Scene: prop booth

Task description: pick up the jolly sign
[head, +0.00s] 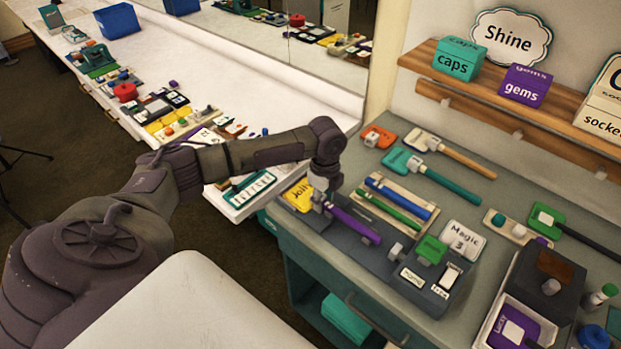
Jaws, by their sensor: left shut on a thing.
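The jolly sign is a yellow plate (298,194) with dark lettering and a purple handle (354,223). My left gripper (320,204) points down and is shut on the sign where the plate meets the handle. The gripper hides part of the lettering and the joint. I cannot tell whether the sign is resting or slightly lifted. My right gripper is not in view.
Blue (398,198) and green (391,209) sticks lie just right of the sign. Teal (430,171) and orange-handled (450,154) paddles lie behind them. A white "Magic 3" card (462,240) and green block (431,250) stand nearby. A wooden shelf (500,92) overhangs the counter's back.

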